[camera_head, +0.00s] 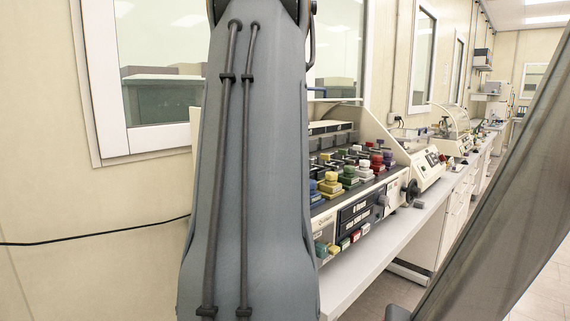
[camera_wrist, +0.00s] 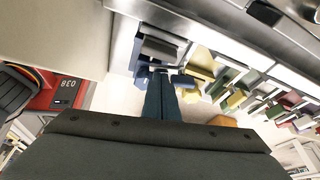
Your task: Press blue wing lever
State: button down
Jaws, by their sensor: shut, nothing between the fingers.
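The test machine (camera_head: 358,211) stands on the bench with rows of coloured levers on its face. The blue lever (camera_head: 331,184) is at the left end of the front row, next to a yellow one. The fingers hide part of the lever. The head view does not show my gripper; my arm covers the middle.
Yellow (camera_wrist: 198,68) and green (camera_wrist: 237,98) levers sit close to the right of my fingers, with red ones beyond. A red device with a digital display (camera_wrist: 68,92) is at the left. The bench (camera_head: 365,263) carries more instruments behind.

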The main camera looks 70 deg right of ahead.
jog(key=shift+s, duration=0.1)
jog(key=shift+d, duration=0.15)
jog(key=shift+d+r+p, duration=0.2)
jog(key=shift+d+p, duration=0.3)
jog(key=shift+p, duration=0.1)
jog(key=shift+r, duration=0.1)
jog(key=shift+s+a, duration=0.1)
jog(key=shift+s, duration=0.35)
jog(key=s, duration=0.1)
jog(key=s+a, duration=0.1)
jog(key=s, duration=0.1)
jog(key=shift+s+b, duration=0.3)
jog(key=shift+b, duration=0.1)
jog(key=b+v, duration=0.1)
jog(key=v, duration=0.8)
jog(key=shift+w+r, duration=0.3)
jog(key=shift+w, duration=0.15)
